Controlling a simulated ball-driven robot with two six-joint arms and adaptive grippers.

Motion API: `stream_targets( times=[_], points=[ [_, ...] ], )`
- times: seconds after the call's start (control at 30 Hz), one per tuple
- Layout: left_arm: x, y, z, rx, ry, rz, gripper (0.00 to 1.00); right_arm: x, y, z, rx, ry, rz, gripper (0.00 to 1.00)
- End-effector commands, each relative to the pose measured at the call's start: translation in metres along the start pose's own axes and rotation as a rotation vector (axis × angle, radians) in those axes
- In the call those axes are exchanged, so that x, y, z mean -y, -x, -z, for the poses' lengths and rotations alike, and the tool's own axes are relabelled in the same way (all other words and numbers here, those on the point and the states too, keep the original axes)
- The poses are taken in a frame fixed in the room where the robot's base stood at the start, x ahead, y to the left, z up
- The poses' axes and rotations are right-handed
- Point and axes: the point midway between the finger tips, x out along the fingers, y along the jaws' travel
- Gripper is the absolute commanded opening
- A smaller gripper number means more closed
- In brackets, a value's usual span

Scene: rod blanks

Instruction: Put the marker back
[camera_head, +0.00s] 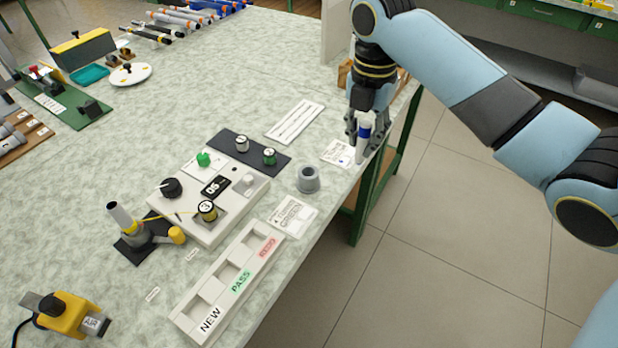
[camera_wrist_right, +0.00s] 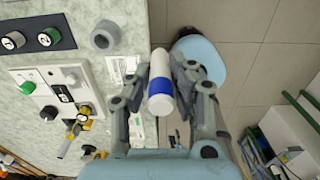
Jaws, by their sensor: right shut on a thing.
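The marker (camera_head: 362,144) is white with a blue band and is held upright in my right gripper (camera_head: 366,122), near the right edge of the table. In the right wrist view the marker (camera_wrist_right: 161,100) sits between the two fingers of my right gripper (camera_wrist_right: 160,78), which is shut on it. A grey round holder with a hole (camera_head: 308,180) stands on the table, to the left of and nearer than the marker. It also shows in the right wrist view (camera_wrist_right: 105,36). My left gripper is in neither view.
A small printed card (camera_head: 337,153) lies beside the marker. A control box (camera_head: 240,203) with knobs stands left of the holder. A white tray (camera_head: 180,318) marked NEW and PASS lies in front. A white ruled strip (camera_head: 296,122) lies behind. The table edge drops to floor at right.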

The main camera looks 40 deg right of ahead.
Motion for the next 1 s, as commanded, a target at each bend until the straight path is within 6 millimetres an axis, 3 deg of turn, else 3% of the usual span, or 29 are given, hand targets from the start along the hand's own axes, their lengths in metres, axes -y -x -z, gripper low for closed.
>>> stream_targets(
  times=[0.13,0.4,0.53,0.73,1.0],
  points=[
    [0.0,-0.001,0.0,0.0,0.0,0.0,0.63,-0.01,-0.015,0.004,-0.004,-0.004,-0.004,0.0],
    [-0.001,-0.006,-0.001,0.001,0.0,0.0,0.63,-0.077,-0.054,0.009,-0.003,-0.002,-0.003,0.0],
    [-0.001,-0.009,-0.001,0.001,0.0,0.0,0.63,-0.099,-0.068,0.011,-0.001,-0.001,-0.002,0.0],
    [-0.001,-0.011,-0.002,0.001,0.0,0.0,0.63,-0.111,-0.08,0.011,0.0,-0.001,0.001,0.0],
    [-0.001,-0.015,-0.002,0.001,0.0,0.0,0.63,-0.111,-0.114,0.011,0.001,-0.001,-0.001,0.0]
  ],
)
